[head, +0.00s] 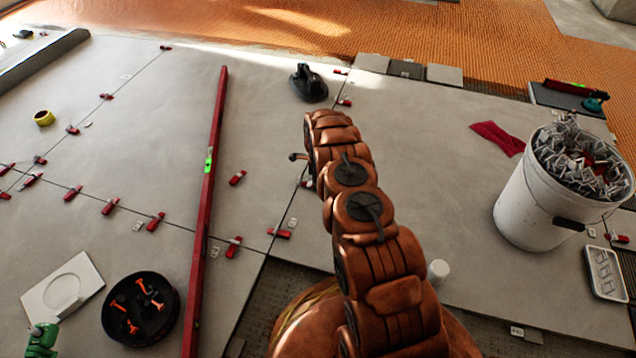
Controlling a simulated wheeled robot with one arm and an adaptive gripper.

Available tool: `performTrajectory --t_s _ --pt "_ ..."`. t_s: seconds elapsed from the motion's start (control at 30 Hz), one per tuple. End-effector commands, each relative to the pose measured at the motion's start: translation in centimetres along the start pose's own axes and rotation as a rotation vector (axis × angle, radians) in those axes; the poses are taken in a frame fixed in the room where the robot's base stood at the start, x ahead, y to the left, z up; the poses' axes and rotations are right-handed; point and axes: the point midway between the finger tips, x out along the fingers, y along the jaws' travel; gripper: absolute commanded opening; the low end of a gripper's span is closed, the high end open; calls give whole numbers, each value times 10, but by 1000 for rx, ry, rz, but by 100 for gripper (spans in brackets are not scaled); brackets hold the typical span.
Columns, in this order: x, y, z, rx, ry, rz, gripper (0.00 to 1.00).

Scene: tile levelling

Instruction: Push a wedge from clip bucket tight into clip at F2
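The clip bucket (533,205) is a white bucket at the right, heaped with pale grey clips (575,150) and a little red among them. Red wedges (110,206) sit at clips along the tile joints. One red wedge (279,233) lies at the joint left of my arm, and another (237,177) lies on the tile between the level and my arm. I cannot read which clip is F2. My copper arm reaches up the middle; only a small part of what seems my gripper (298,157) shows at its left. The fingertips and anything in them are hidden.
A long red level (206,190) lies across the tiles left of my arm. A black round tray (141,308) with orange pieces is at the lower left. A black tool (308,83) stands beyond my arm. A red cloth (498,138) lies near the bucket. The tile right of my arm is mostly clear.

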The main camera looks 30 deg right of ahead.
Motion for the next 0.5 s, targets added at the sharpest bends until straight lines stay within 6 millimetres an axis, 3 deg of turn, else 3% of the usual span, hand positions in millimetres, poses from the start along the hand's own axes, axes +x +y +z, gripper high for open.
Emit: performTrajectory --t_s 0.5 --pt "1 -1 12 0 1 0 0"
